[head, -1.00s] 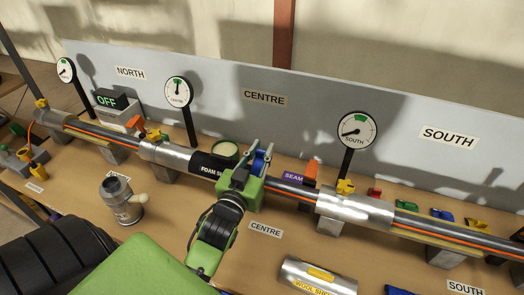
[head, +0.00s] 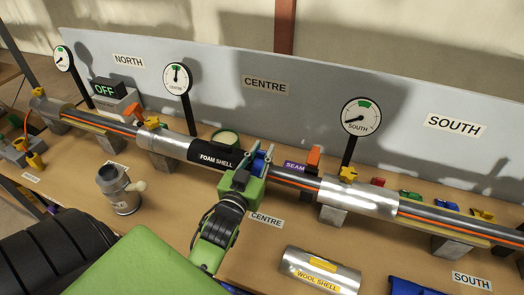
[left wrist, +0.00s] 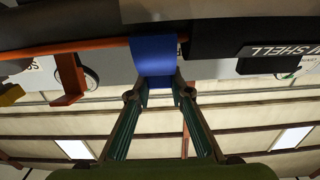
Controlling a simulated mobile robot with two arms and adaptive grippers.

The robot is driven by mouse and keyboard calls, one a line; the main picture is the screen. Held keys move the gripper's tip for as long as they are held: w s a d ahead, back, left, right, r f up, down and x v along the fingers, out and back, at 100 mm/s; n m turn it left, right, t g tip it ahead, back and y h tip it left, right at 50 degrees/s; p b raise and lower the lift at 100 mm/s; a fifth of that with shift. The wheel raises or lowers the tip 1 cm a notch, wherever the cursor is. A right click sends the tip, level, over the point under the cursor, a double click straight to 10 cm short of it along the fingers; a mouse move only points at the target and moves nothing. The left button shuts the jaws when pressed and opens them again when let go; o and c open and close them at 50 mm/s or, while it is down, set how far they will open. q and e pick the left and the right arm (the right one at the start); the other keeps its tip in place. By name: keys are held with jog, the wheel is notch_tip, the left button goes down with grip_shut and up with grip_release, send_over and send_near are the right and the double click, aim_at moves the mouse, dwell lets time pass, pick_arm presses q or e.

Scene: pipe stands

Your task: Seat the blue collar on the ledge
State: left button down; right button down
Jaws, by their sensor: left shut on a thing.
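The blue collar (left wrist: 154,56) is between the fingertips of my left gripper (head: 262,158). In the left wrist view the fingers (left wrist: 158,88) close on its lower part, and its upper part lies against the grey pipe (left wrist: 60,42). It is beside the end of the black foam shell (left wrist: 260,42); whether they touch is unclear. In the head view the collar (head: 258,163) is mostly hidden by the fingers, at the right end of the foam shell (head: 214,158). I cannot tell whether it encircles the pipe, and I cannot single out the ledge. My right gripper is not in view.
An orange cable (head: 291,181) runs along the pipe. An orange upright piece (head: 313,159) and a SEAM label (head: 295,167) are to the right. The wool shell (head: 320,270) lies in front, a grey jug (head: 119,190) stands left. Gauges stand behind the pipe.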

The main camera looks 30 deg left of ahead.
pick_arm(q)
jog(key=shift+f+b, duration=0.3)
jog(key=shift+f, duration=0.2)
jog(key=c, duration=1.8)
grip_release()
jog(key=shift+o, duration=0.2)
jog(key=v, duration=0.7)
jog(key=shift+s, duration=0.25)
